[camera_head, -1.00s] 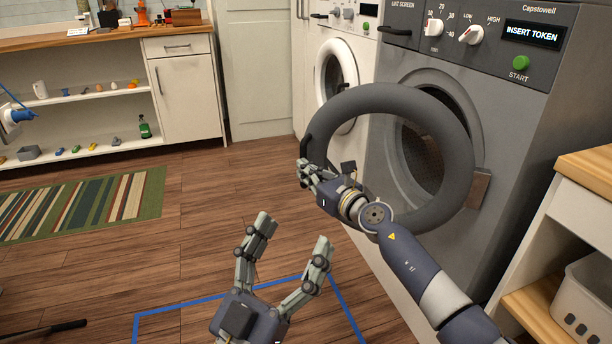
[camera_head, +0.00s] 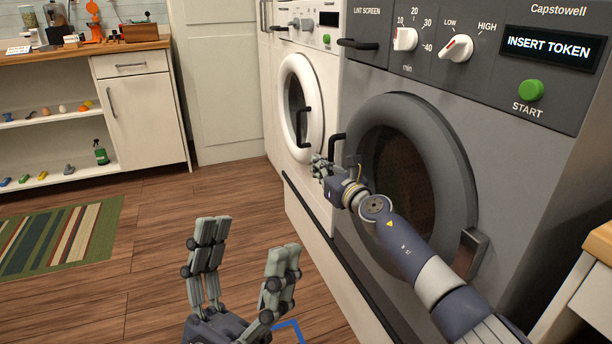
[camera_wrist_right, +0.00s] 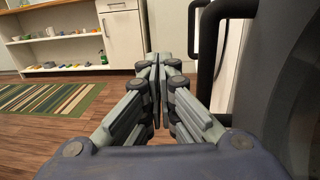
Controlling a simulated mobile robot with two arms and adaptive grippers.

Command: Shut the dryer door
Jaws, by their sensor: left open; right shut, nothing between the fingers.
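The dryer (camera_head: 480,120) is the grey machine on the right, with its grey ring-shaped door (camera_head: 447,150) at or close to its front; I cannot tell if it is fully latched. The door's hinge (camera_head: 472,252) is on its right and its black handle (camera_head: 336,150) on its left. My right gripper (camera_head: 318,165) is shut and empty, at the lower left of the door by the handle. In the right wrist view, the handle (camera_wrist_right: 207,60) stands right of the shut fingers (camera_wrist_right: 158,75). My left gripper (camera_head: 243,240) is open and empty, over the floor at lower centre.
A white washer (camera_head: 330,75) with a round door (camera_head: 288,105) stands left of the dryer. A white shelf unit (camera_head: 40,150) and a striped rug (camera_head: 60,235) are at the left. A wooden-topped unit (camera_head: 600,243) is at the right edge. Wooden floor in the middle is clear.

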